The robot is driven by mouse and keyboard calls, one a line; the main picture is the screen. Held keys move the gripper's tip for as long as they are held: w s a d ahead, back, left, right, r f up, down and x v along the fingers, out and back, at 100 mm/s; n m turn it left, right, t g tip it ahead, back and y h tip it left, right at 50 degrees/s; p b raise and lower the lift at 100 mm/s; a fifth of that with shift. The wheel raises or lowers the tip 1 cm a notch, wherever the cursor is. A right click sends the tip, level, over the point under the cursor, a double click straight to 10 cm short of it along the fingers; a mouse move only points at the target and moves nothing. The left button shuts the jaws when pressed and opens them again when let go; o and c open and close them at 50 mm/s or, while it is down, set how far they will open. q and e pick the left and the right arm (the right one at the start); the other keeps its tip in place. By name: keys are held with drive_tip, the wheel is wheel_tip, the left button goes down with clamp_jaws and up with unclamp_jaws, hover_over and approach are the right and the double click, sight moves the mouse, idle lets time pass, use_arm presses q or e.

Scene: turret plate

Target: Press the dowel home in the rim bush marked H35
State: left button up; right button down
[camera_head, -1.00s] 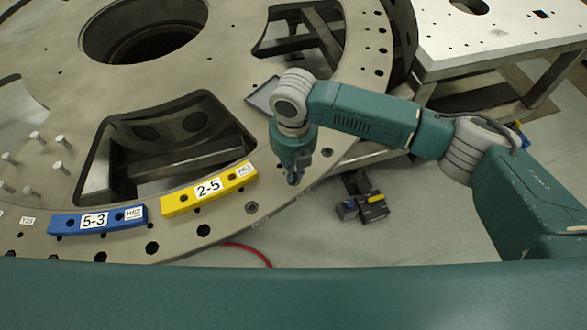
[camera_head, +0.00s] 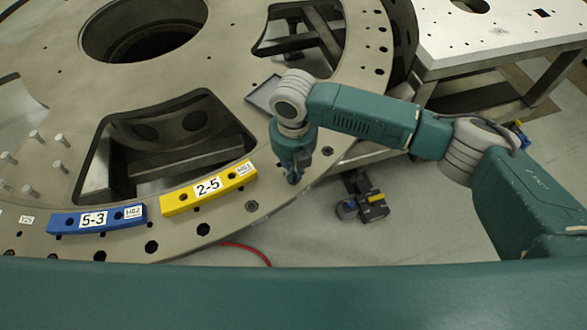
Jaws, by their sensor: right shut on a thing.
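My right gripper (camera_head: 294,179) points down at the outer rim of the big round turret plate (camera_head: 222,72), to the right of the yellow block. It is shut, and what it holds is hidden by the fingers; it is most likely the dowel. I cannot tell how far the dowel sits in a bush. The rim bush under the gripper is covered, and no H35 mark is readable. My left gripper is not in view.
Several upright pins (camera_head: 57,166) stand at left. A shallow grey tray (camera_head: 262,96) lies behind my gripper. A white-topped table (camera_head: 490,38) stands at upper right.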

drive_tip(key=shift+f, duration=0.45)
idle(0.4)
drive_tip(key=c, duration=1.9)
unclamp_jaws()
drive_tip(key=shift+o, duration=0.2)
drive_tip(key=shift+r, duration=0.1)
wheel_tip(320, 180, up, 7)
drive_tip(key=p, duration=0.6)
drive_tip(key=shift+p, duration=0.3)
